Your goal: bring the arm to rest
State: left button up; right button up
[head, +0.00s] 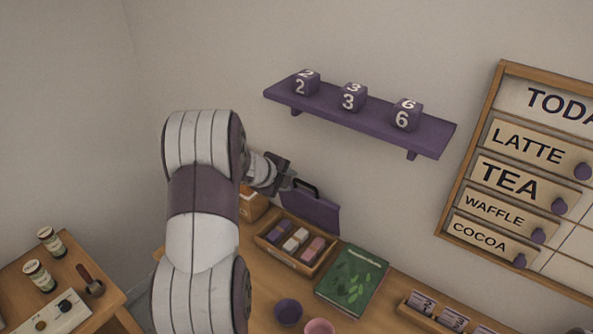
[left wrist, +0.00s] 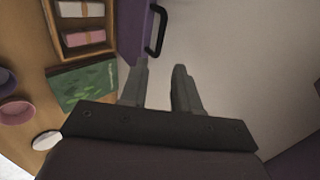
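My left arm (head: 203,215) rises from the bottom of the head view and bends over at the top, toward the wall. Its gripper (head: 287,178) is above the back of the counter, near a purple panel with a black handle (head: 312,212). In the left wrist view the two fingers (left wrist: 160,85) are apart with nothing between them. The purple panel (left wrist: 132,32) and its black handle (left wrist: 156,32) show just beyond the fingers. My right gripper is not in either view.
A compartment box (head: 297,247), a green book (head: 352,281), a dark purple bowl (head: 288,312) and a pink bowl (head: 319,327) are on the counter. A purple shelf (head: 370,122) holds numbered cubes. A menu board (head: 487,130) hangs right. A side table (head: 75,275) holds jars.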

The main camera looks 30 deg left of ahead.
pick_arm(q)
jog(key=s+a+f+n+g+y+b, duration=0.15)
jog(key=s+f+n+g+y, duration=0.3)
jog(key=s+n, duration=0.6)
jog(key=s+d+f+n+g+h+b, duration=0.1)
jog(key=s+d+n, duration=0.1)
jog(key=s+d, duration=0.2)
jog(key=s+d+f+n+g+h+b, duration=0.1)
jog(key=s+d, duration=0.4)
jog(key=d, duration=0.6)
jog(key=s+d+f+n+g+h+b, duration=0.1)
jog(key=s+d+f+n+b, duration=0.1)
jog(key=d, duration=0.6)
jog(key=s+n+b, duration=0.1)
jog(key=s+n, duration=0.1)
jog(key=n, duration=0.1)
jog(key=shift+s+h, duration=0.25)
jog(key=shift+h, duration=0.1)
jog(key=shift+g, duration=0.25)
